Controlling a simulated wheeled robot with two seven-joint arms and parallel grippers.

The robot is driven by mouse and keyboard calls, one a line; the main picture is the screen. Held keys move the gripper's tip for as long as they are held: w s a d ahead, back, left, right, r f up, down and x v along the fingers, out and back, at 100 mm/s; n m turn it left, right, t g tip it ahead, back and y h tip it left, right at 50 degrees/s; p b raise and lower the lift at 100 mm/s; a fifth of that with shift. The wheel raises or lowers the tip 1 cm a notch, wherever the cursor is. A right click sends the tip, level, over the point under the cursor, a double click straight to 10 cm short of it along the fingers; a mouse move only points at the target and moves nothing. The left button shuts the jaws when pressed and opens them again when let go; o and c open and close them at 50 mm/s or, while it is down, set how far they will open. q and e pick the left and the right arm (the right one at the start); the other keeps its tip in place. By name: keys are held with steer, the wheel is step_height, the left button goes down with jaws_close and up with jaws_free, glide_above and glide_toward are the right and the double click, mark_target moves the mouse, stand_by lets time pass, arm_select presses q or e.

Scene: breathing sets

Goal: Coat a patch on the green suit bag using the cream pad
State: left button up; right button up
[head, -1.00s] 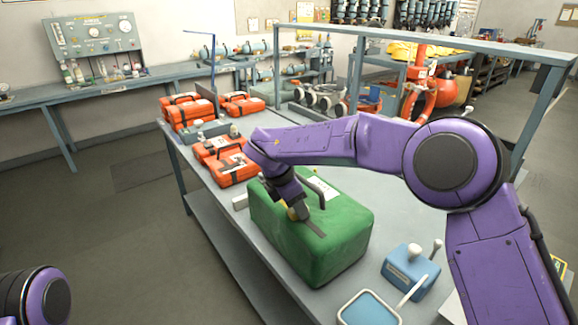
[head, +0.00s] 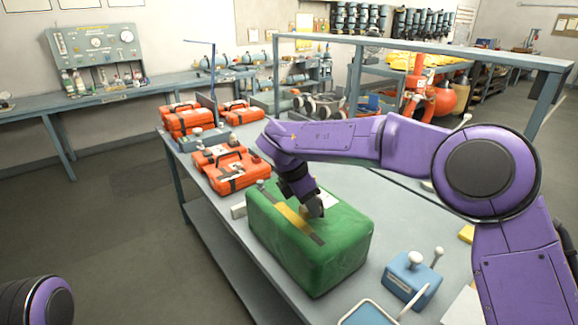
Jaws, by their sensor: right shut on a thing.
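The green suit bag (head: 335,262) lies on the grey workbench, with a dark strip (head: 318,240) across its top. Much of that strip now shows a yellow-tan band (head: 292,215). My right gripper (head: 314,209) points down at the bag's top, just right of the band, and is shut. The cream pad in its jaws is mostly hidden by the fingers. I cannot tell whether the pad touches the bag. My left arm shows only at the lower left corner; its gripper is out of view.
A blue block with white knobs (head: 411,278) and a white-rimmed blue tray (head: 368,314) stand at the bench's near right. Orange cases (head: 238,173) stand behind the bag. A grey frame rail (head: 420,52) crosses above the bench.

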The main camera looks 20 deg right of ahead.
steer(key=shift+s+a+r+p, duration=0.1)
steer(key=shift+r+p, duration=0.35)
steer(key=shift+r, duration=0.5)
step_height(320, 180, up, 2)
steer(key=shift+r+p, duration=0.1)
steer(key=shift+p, duration=0.55)
steer(key=shift+r+p, duration=0.4)
steer(key=shift+r, duration=0.35)
